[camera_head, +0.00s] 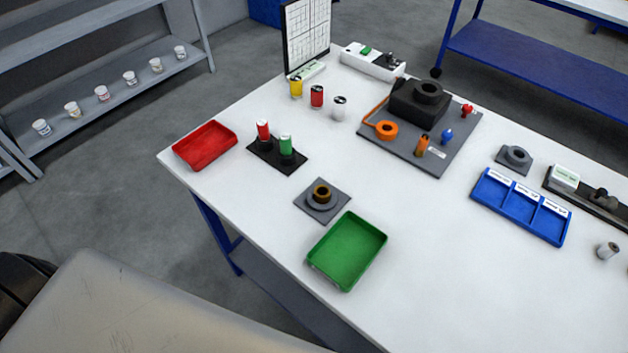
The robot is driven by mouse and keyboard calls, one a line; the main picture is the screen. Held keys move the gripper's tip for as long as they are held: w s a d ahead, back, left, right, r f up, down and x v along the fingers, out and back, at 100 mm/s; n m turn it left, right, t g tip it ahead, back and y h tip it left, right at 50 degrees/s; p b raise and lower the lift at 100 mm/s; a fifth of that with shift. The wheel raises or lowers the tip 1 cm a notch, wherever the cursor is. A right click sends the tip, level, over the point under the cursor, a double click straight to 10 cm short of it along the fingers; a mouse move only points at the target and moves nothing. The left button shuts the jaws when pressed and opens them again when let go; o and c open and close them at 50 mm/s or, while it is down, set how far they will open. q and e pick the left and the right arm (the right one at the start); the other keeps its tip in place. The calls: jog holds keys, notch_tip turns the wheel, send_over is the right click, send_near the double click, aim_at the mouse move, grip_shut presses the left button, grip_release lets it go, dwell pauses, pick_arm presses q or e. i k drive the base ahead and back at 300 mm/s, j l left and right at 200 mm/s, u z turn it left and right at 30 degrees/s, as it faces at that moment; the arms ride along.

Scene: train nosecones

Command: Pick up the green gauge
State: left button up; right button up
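The lower ends of both gauges are hidden in the holder. Neither of my grippers shows in the head view, so their state cannot be seen.
A red tray (206,146) lies left of the holder, a green tray (372,239) at the front edge. A grey block with a brown ring (322,193) stands between. Yellow, red and white cans (339,108) stand behind. A grey fixture board (452,149) and blue divided tray (523,229) lie right.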

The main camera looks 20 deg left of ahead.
aim_at(285, 139)
jog(key=j+z, duration=0.3)
jog(key=k+j+z, duration=0.1)
jog(key=j+z, duration=0.15)
jog(key=j, duration=0.15)
jog(key=k+j+z, duration=0.1)
jog(key=j+z, duration=0.2)
jog(key=k+j+z, duration=0.25)
jog(key=j, duration=0.15)
jog(key=i, duration=0.1)
